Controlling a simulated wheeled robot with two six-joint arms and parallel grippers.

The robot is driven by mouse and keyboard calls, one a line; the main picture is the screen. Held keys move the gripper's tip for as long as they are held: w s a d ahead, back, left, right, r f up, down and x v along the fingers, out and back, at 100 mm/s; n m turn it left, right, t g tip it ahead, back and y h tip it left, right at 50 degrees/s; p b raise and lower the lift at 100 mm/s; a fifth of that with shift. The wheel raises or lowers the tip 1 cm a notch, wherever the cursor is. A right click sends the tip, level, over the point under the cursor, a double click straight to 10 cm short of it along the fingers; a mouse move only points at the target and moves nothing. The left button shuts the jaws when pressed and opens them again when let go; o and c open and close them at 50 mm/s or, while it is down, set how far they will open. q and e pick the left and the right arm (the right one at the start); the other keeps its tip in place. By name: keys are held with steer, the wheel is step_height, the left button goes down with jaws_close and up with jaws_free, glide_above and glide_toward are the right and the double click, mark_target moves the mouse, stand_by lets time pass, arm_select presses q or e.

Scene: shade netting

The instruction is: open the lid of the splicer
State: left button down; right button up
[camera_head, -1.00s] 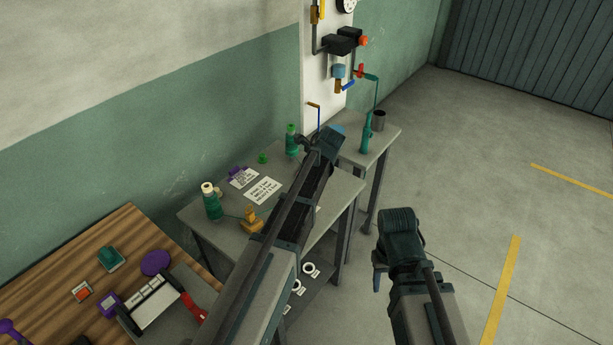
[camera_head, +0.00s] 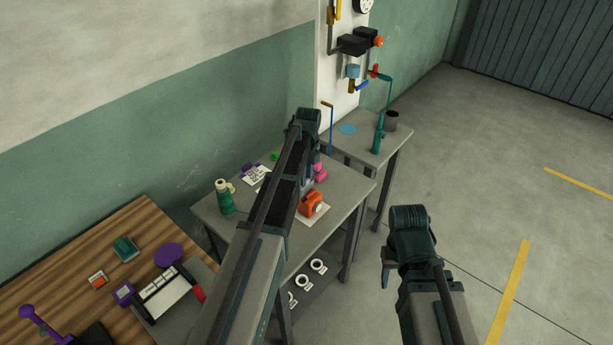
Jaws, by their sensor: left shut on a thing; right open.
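An orange box-like device (camera_head: 311,203) with a pale round face stands on the middle grey table, just right of my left arm. It may be the splicer; I cannot tell for sure, and no raised lid is plain to see. My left gripper (camera_head: 304,122) is above the back of that table, beyond the orange device. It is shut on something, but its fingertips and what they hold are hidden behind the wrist. My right gripper (camera_head: 390,274) is open and empty, over the floor to the right of the table.
Green bottle (camera_head: 224,197), pink item (camera_head: 319,172) and printed card (camera_head: 259,175) are on the middle table (camera_head: 345,203). A farther table (camera_head: 398,140) holds a teal tool and dark cup. A wooden table (camera_head: 70,265) with several small items is at lower left. Floor on the right is clear.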

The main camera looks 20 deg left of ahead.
mark_target(308, 180)
arm_select(q)
steer(key=shift+d, duration=0.1)
steer(key=c, duration=0.6)
jaws_free()
steer(key=shift+c, duration=0.2)
steer(key=shift+r, duration=0.1)
step_height(308, 180, up, 14)
steer(key=p, duration=1.4)
steer(key=shift+d+f, duration=0.15)
steer(key=shift+f, duration=0.05)
steer(key=shift+s+f, duration=0.1)
steer(key=s+d+f+n+b, duration=0.4)
steer(key=s+d+n, duration=0.2)
steer(key=s, duration=0.3)
steer(key=s+d+f+n+b, duration=0.3)
steer(key=s+d+n+b, duration=0.1)
steer(key=s+d+n, duration=0.2)
steer(key=s+d+f+n+b, duration=0.4)
steer(key=s+d+n, duration=0.2)
steer(key=s, duration=0.5)
steer(key=shift+s+d+f+y, duration=0.3)
steer(key=shift+d+y, duration=0.1)
steer(key=shift+d, duration=0.8)
